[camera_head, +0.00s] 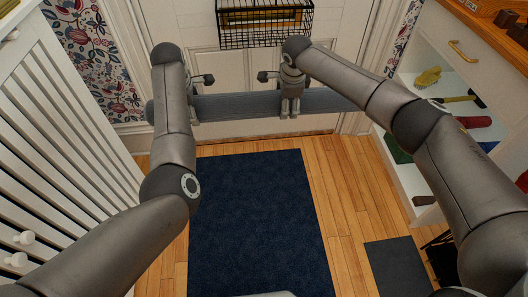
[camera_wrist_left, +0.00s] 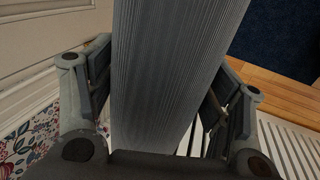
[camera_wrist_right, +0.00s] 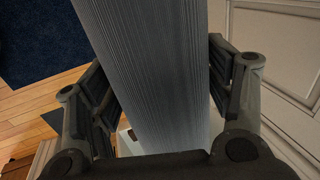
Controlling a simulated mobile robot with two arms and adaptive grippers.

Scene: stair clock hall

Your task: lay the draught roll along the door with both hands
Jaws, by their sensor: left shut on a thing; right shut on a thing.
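The draught roll (camera_head: 240,105) is a long grey-blue ribbed roll. It lies level across the lower part of the white panelled door (camera_head: 213,65), and a strip of door shows below it, so it appears held above the floor. My left gripper (camera_head: 193,98) is shut on the roll left of its middle. My right gripper (camera_head: 290,104) is shut on it further right. In the left wrist view the roll (camera_wrist_left: 175,70) runs between both fingers. In the right wrist view the roll (camera_wrist_right: 150,70) does the same. Whether it touches the door cannot be told.
A dark blue mat (camera_head: 255,215) lies on the wooden floor before the door. A black wire basket (camera_head: 265,25) hangs on the door above the roll. A white slatted railing (camera_head: 60,130) stands left, and an open shelf unit (camera_head: 440,75) stands right.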

